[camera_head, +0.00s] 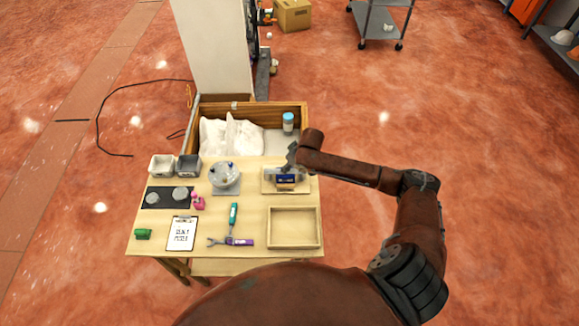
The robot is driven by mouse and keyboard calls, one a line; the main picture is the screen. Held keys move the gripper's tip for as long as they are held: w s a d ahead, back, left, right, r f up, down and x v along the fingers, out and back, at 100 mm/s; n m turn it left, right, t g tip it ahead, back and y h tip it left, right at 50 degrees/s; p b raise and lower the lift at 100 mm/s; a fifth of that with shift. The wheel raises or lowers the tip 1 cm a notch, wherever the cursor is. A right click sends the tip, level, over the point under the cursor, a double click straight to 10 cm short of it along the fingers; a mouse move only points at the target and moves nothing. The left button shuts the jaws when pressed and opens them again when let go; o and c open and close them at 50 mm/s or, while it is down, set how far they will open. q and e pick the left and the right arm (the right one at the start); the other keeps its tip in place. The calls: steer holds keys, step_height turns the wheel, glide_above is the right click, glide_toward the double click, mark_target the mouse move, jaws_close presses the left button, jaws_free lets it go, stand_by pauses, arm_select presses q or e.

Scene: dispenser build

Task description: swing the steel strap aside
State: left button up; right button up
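A small wooden fixture board (265,187) lies at the right back of the table. On it a dark blue block (286,179) sits among grey metal parts. The steel strap is too small to tell apart from these parts. My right gripper (291,160) hangs from the brown arm just above and behind the blue block. Its fingers are too small to show whether they are open or touch anything. My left gripper is not in view.
Behind the fixture, an open wooden crate (264,107) holds white bags (232,135) and a blue-capped jar (288,122). An empty wooden tray (293,227) lies in front. A clear bowl (224,175) stands left, with a clipboard (182,233) and tools (233,226) nearer.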

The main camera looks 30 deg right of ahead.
steer(key=c, duration=0.7)
jaws_close()
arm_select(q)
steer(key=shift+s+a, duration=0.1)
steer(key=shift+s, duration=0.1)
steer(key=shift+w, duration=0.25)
